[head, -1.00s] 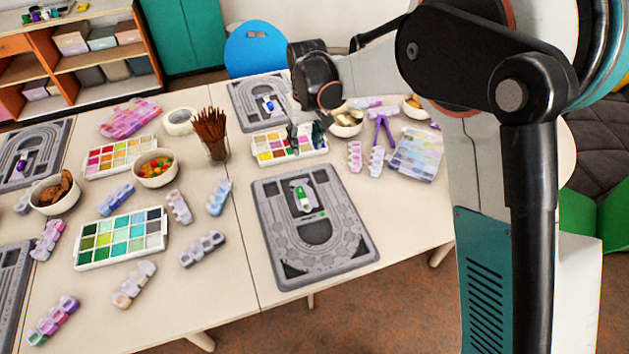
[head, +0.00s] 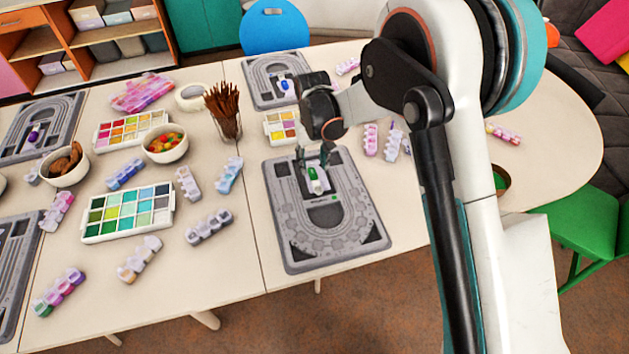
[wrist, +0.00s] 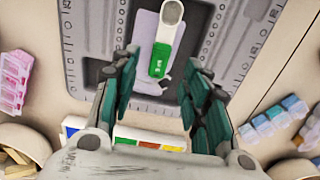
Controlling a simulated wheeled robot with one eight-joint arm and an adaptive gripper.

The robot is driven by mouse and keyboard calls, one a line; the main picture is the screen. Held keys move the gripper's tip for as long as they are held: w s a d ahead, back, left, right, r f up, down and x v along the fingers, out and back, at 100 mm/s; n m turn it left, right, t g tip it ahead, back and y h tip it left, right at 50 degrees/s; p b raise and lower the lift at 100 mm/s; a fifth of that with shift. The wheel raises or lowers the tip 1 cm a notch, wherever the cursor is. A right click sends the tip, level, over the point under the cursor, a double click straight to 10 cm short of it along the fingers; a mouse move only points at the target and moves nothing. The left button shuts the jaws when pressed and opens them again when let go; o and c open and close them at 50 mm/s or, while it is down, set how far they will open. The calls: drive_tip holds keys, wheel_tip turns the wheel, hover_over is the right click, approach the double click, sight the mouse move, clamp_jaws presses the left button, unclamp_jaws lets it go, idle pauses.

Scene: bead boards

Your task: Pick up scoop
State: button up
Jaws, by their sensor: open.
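The scoop (head: 315,181) is a small green and white tool lying in the recess of the near grey bead board (head: 350,235). In the wrist view the scoop (wrist: 166,42) has a green end towards me and a rounded white end away from me, over a pale lilac piece. My gripper (head: 318,152) is open and empty above the far part of that board. In the wrist view the fingers of my gripper (wrist: 158,75) stand apart on either side of the line of the green end. Contact with the scoop does not show.
A bead tray (head: 281,127) lies just behind the board, partly hidden by my arm. A cup of brown sticks (head: 226,118) stands left of it. Lidded bead strips (head: 371,139) lie right of the board. Another grey board (head: 262,98) lies farther back.

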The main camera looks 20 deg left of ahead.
sight(313, 173)
wheel_tip(313, 173, down, 5)
drive_tip(key=shift+r+b, duration=0.1)
drive_tip(key=shift+b, duration=1.05)
drive_tip(key=c, duration=0.9)
drive_tip(key=shift+r, duration=0.15)
